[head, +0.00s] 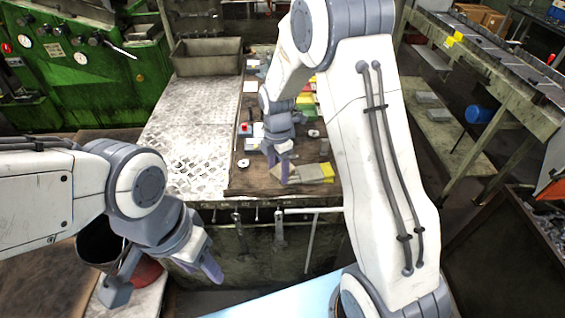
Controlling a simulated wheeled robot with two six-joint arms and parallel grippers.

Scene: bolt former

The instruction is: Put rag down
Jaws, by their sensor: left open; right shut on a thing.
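My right gripper (280,163) reaches over the far workbench, fingers pointing down. It is shut on a greyish-beige rag (309,174), which lies low at the wooden bench top near its front edge. Whether the rag rests fully on the wood cannot be told. A yellow cloth-like piece (327,170) shows at the rag's right end. My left gripper (162,280) is open and empty at the lower left, in front of the bench and well away from the rag.
The wooden bench top (245,180) carries several small items behind the rag. A metal tread plate (185,140) lies to its left, with a grey bin (207,57) behind. A dark bucket (95,243) stands beside my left gripper. A roller conveyor (490,60) is at right.

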